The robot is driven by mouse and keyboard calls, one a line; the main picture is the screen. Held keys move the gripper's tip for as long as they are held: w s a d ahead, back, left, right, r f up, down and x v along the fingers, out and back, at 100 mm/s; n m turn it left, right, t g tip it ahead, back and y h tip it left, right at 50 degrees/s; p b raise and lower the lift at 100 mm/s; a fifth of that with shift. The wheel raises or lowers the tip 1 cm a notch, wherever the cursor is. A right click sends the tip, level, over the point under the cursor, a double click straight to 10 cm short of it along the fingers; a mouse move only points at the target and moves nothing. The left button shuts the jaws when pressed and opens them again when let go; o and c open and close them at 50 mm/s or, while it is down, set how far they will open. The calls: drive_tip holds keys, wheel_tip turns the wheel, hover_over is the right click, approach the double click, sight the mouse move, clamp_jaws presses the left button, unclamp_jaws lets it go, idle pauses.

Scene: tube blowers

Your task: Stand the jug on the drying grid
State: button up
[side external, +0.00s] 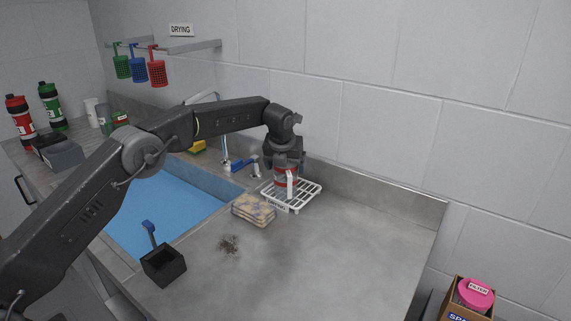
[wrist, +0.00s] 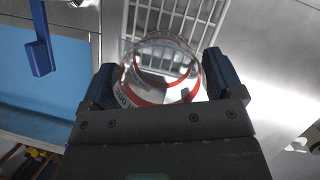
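The jug (wrist: 162,92) is clear with red bands and printed marks. In the wrist view it sits between the two dark fingers of my gripper (wrist: 158,62), which close on its sides. In the side view the jug (side external: 289,181) hangs upright below my gripper (side external: 285,165), over the white drying grid (side external: 306,194). Whether its base touches the bars cannot be told. The drying grid also shows in the wrist view (wrist: 212,12), behind the jug's rim. My gripper hides the jug's upper part in the side view.
The blue sink (side external: 165,205) and a black box with a brush (side external: 163,265) are farther left. A blue tap lever (side external: 243,163) stands near the grid.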

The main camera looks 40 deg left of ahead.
drive_tip(key=shift+o, duration=0.6)
drive_tip(key=v, duration=1.3)
drive_tip(key=s+r+n+t+h, duration=0.1)
drive_tip(key=s+r+n, duration=0.3)
drive_tip(key=s+n, duration=0.4)
drive_tip(key=s+r+n, duration=0.4)
drive_tip(key=s+n, duration=0.3)
drive_tip(key=s, duration=0.4)
drive_tip(key=s+f+n, duration=0.4)
drive_tip(key=s+n, duration=0.4)
drive_tip(key=s, duration=0.3)
drive_tip(key=s+f+n, duration=0.4)
drive_tip(key=s+n, duration=0.4)
drive_tip(key=s, duration=0.3)
drive_tip(key=shift+s+a+f+n+t+h, duration=0.3)
drive_tip(key=shift+a+f+h, duration=0.05)
drive_tip(key=shift+f+h, duration=0.05)
